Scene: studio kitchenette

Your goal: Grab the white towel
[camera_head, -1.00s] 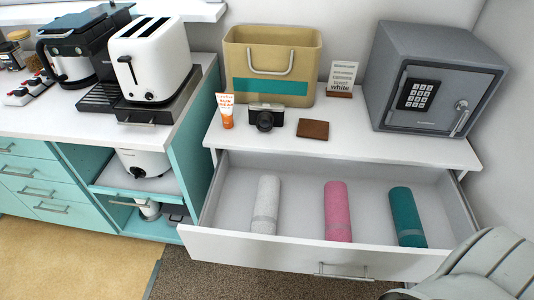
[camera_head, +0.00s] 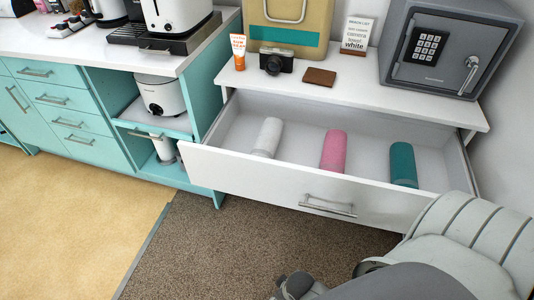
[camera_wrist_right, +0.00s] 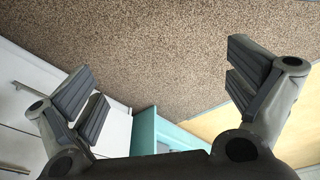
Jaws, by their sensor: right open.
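The white towel (camera_head: 268,137) is a rolled towel lying at the left in the open drawer (camera_head: 240,170) in the head view. A pink rolled towel (camera_head: 333,151) lies to its right, and a teal rolled towel (camera_head: 403,165) lies farther right. The drawer front hides their near ends. My right arm comes in at the lower right of the head view, outside the drawer. My right gripper (camera_wrist_right: 165,90) is open and empty in the right wrist view, with carpet between its fingers. It is apart from the white towel. My left gripper is not in view.
The white cabinet top above the drawer holds a sunscreen tube (camera_head: 238,52), a camera (camera_head: 276,61), a brown wallet (camera_head: 320,77), a small sign (camera_head: 356,36) and a grey safe (camera_head: 445,50). Teal cabinets (camera_head: 75,110) stand at left. The carpet (camera_head: 230,245) before the drawer is clear.

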